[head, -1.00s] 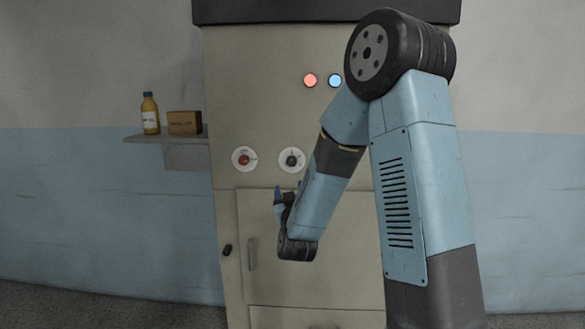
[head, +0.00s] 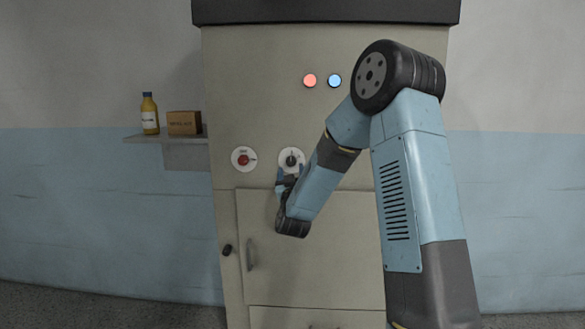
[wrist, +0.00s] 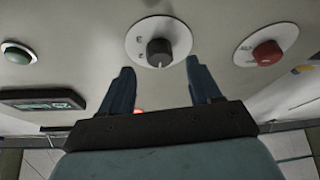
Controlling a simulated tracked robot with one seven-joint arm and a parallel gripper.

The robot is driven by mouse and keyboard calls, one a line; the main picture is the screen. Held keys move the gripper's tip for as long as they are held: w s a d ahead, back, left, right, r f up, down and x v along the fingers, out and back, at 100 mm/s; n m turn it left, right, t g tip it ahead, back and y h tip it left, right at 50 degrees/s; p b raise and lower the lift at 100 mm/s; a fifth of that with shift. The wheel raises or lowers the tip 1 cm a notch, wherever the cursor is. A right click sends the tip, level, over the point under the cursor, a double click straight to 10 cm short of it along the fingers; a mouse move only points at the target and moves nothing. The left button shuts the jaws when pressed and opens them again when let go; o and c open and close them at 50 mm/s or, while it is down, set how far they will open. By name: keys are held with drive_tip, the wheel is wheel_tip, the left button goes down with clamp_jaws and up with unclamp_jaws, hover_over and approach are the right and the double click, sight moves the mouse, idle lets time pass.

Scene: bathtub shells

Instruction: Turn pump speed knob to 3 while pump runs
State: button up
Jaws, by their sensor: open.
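A black knob (head: 291,159) on a round white dial stands on the cabinet front in the head view. It also shows in the wrist view (wrist: 159,52), top centre, with small dark marks on the dial that I cannot read. My gripper (head: 288,173) is just below and in front of this knob. In the wrist view my gripper (wrist: 160,72) is open, one finger toward each side of the knob, with clear gaps and nothing held. A red knob (head: 244,160) on a similar dial is to the left; it also shows at the right of the wrist view (wrist: 266,53).
A red light (head: 309,80) and a blue light (head: 334,80) glow above. The wrist view shows a green button (wrist: 17,55) and a dark display (wrist: 42,100). A cabinet door (head: 330,250) is below. A shelf (head: 165,138) holds a bottle (head: 150,113) and a box (head: 184,122).

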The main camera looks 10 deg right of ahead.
sight(291, 163)
drive_tip(key=shift+x, duration=1.8)
